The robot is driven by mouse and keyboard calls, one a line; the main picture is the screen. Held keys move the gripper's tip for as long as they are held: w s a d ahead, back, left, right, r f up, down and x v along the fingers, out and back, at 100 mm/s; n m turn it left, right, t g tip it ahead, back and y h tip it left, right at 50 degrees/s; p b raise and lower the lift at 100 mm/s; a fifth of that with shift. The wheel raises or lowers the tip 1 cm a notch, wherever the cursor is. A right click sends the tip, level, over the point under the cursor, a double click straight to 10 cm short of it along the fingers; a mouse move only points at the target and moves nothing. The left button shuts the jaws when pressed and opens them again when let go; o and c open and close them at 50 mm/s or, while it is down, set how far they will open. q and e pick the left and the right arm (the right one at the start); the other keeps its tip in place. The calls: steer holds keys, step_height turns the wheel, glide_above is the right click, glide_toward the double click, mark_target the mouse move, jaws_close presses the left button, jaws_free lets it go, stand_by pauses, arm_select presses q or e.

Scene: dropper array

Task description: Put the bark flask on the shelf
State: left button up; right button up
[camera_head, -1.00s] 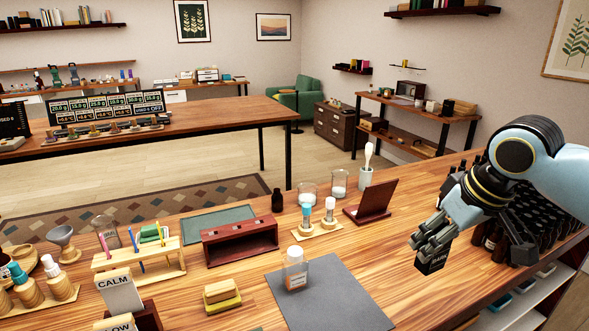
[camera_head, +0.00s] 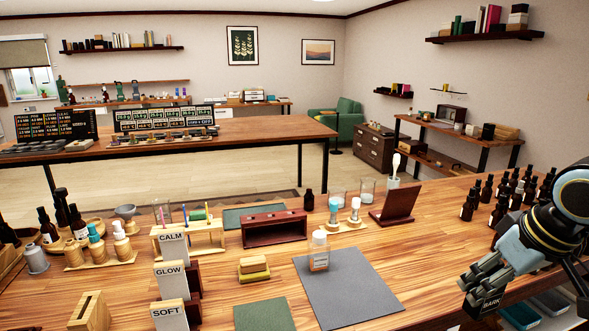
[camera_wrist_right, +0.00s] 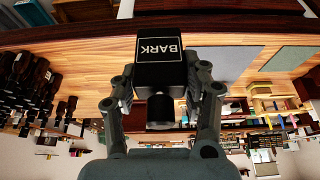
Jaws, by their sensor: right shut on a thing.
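The bark flask (camera_head: 489,304) is a dark, squarish bottle with a BARK label. My right gripper (camera_head: 480,291) is shut on it near the right front edge of the wooden table. In the right wrist view the flask (camera_wrist_right: 160,62) sits between the two fingers, its label upside down in the picture and its round neck toward the palm. It appears held clear of the tabletop. Wall shelves show at the upper right (camera_head: 488,38) and upper left (camera_head: 122,49); I cannot tell which shelf the task means. My left gripper is not in view.
Several dark bottles (camera_head: 498,208) stand at the table's right end, beyond my arm. A grey mat (camera_head: 350,290) with a clear bottle (camera_head: 319,253) lies left of the gripper. Bins (camera_head: 552,305) sit below the table edge. Tabletop between mat and gripper is clear.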

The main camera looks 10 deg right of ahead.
step_height(320, 180, down, 20)
steer(key=b, duration=1.8)
steer(key=shift+s+r, duration=0.2)
steer(key=shift+s, duration=0.15)
